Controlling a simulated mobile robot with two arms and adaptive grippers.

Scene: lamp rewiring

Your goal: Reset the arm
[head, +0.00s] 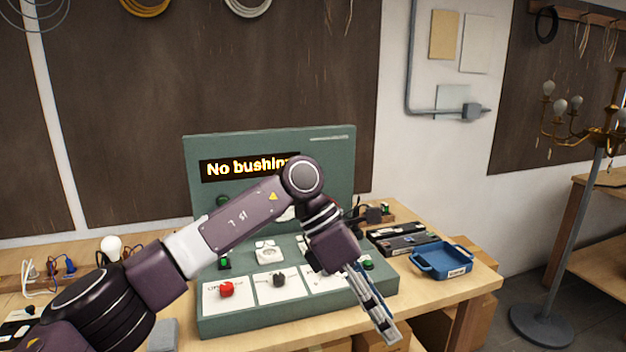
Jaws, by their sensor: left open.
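My left arm comes in from the lower left and bends down over the green test panel (212,325). Its gripper (388,333) hangs at the panel's front right corner, pointing down and to the right. The jaws are open, and I see nothing between them. The panel's upright back carries a lit display (240,167) that reads "No bushin", with its end hidden by my arm. A red button (226,289) and a black knob (278,280) sit on white cards on the panel's base. My right gripper is not in view.
The panel stands on a wooden workbench (470,283). A blue tray (441,260) and dark cases (398,240) lie to its right. A bulb (111,248) and plugs (62,268) lie at the left. A brass lamp on a stand (575,230) stands at the far right.

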